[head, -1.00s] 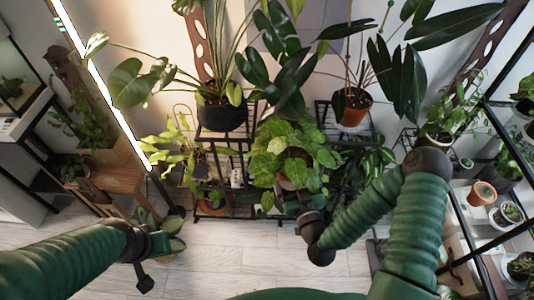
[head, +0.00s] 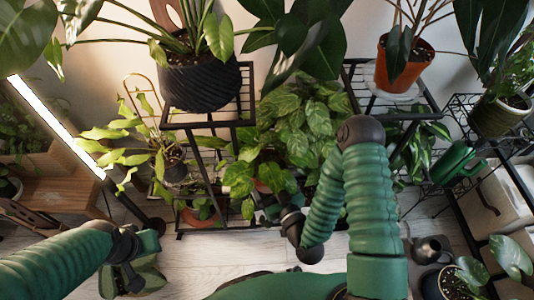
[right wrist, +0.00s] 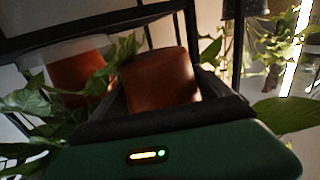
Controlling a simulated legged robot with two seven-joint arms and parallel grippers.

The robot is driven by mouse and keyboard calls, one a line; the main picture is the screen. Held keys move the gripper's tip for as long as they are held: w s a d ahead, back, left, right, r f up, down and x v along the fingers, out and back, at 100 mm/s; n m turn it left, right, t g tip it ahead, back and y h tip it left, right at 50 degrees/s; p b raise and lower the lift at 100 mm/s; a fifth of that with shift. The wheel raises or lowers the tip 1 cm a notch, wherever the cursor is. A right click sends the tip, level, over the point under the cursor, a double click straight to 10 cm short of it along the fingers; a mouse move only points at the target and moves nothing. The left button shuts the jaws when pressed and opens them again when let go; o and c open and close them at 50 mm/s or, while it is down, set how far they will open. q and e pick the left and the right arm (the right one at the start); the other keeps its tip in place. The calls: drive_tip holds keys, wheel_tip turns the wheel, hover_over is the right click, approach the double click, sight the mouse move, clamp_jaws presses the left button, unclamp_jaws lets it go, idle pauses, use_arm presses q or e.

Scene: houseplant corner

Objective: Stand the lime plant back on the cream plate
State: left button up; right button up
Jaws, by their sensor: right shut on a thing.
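The lime plant (head: 295,130), with broad light green leaves, is at the middle of the black tiered stand in the head view. Its terracotta pot (right wrist: 160,80) shows in the right wrist view between the dark fingers of my right gripper (head: 272,208), which is shut on it. Leaves hide most of the pot in the head view. My left gripper (head: 130,275) hangs low at the left, apart from the stand; its fingers are unclear. I cannot pick out a cream plate for certain; a pale saucer (head: 397,93) lies under the orange pot on the upper right shelf.
A dark ribbed pot (head: 200,85) stands on the upper left shelf, and an orange pot (head: 404,65) on the upper right. A terracotta pot (head: 200,213) stands low on the left. A green watering can (head: 457,163) is at the right. Pale floor (head: 205,255) lies in front.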

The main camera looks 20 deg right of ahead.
drive_tip(key=w+b, duration=0.1)
drive_tip(key=w, duration=0.2)
drive_tip(key=w+d+b, duration=0.1)
drive_tip(key=w, duration=0.3)
drive_tip(key=w+b, duration=0.1)
drive_tip(key=w, duration=0.3)
drive_tip(key=shift+w+d+f, duration=0.2)
drive_tip(key=shift+w+f, duration=0.05)
drive_tip(key=shift+f, duration=0.1)
drive_tip(key=shift+w, duration=0.55)
wheel_tip(320, 180, down, 4)
drive_tip(key=b, duration=0.3)
drive_tip(key=shift+r, duration=0.2)
drive_tip(key=o, duration=1.8)
drive_tip(key=shift+s, duration=0.1)
drive_tip(key=shift+c, duration=0.2)
drive_tip(key=shift+p, duration=0.3)
